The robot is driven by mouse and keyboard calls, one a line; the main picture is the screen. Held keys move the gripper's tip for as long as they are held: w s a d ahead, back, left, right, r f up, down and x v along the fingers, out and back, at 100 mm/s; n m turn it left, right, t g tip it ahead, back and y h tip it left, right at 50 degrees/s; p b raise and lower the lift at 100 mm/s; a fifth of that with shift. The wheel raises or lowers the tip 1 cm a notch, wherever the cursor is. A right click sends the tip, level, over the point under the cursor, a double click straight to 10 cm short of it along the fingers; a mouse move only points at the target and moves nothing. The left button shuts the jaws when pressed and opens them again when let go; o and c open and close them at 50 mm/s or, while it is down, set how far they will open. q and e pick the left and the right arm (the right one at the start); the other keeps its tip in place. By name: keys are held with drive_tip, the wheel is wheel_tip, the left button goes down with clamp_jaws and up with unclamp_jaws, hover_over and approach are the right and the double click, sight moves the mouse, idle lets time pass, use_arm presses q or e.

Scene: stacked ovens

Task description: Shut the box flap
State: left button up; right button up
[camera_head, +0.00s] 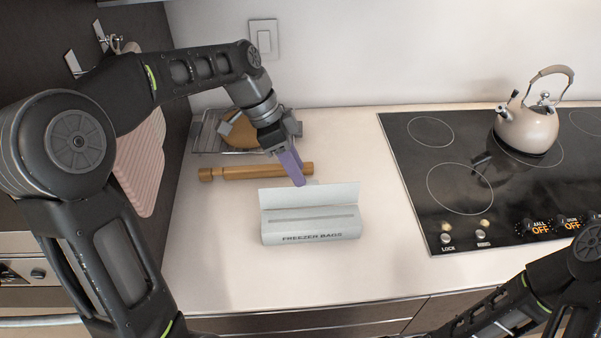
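A white box (310,227) printed "FREEZER BAGS" lies on the pale counter in front of me. Its flap (309,195) stands raised along the far long edge, and a slot shows in the top. My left gripper (298,182) has purple fingers and points down just behind the flap, near its middle. The fingers look close together, with nothing seen between them; whether they touch the flap I cannot tell. My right arm shows at the lower right, but its gripper is out of the picture.
A rolling pin (240,172) lies behind the box, and a wire rack (208,132) with a brown item stands behind it. A black cooktop (465,200) with a kettle (527,128) is at the right. The counter around the box's front and sides is clear.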

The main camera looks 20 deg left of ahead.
sight(309, 193)
use_arm(q)
drive_tip(key=shift+x, duration=1.45)
drive_tip(key=shift+c, duration=0.6)
clamp_jaws()
